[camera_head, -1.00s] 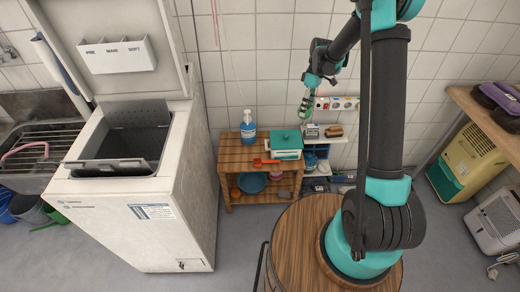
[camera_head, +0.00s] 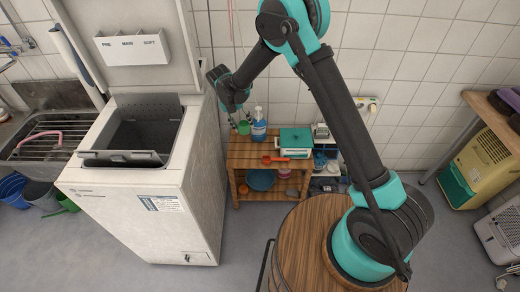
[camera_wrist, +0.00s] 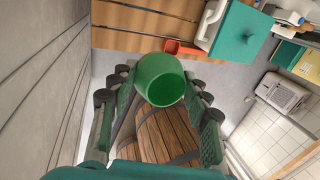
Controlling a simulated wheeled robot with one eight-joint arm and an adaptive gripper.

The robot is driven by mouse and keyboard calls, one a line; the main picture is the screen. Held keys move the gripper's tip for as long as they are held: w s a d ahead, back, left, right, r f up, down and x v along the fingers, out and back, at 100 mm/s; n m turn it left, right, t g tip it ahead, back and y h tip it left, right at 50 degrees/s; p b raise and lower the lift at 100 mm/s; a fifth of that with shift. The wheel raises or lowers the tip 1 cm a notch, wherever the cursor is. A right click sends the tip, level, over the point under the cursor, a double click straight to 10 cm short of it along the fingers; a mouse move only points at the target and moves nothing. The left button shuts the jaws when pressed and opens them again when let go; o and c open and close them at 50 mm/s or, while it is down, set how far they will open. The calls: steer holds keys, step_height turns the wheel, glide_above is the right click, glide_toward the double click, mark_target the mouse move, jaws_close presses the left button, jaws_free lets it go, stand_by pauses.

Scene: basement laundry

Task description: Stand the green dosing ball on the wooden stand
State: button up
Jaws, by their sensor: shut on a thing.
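The green dosing ball (camera_wrist: 163,80) is between the fingers of my gripper (camera_wrist: 157,100), which is shut on it; its open mouth faces down and right in the wrist view. In the head view, the ball (camera_head: 243,128) shows small below my gripper (camera_head: 240,117), over the back left part of the slatted wooden stand (camera_head: 240,153). I cannot tell how high above the slats it is. The stand's slats (camera_wrist: 135,45) also show at the top of the wrist view.
A blue bottle (camera_head: 259,128) stands right of the ball. A teal-lidded box (camera_head: 295,142) and a red scoop (camera_head: 273,159) are on the stand's right part. The white washing machine (camera_head: 150,210) rises close on the left. The stand's front left top looks clear.

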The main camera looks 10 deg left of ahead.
step_height(320, 180, down, 19)
steer(key=shift+r, duration=0.1)
stand_by(0.4)
steer(key=o, duration=1)
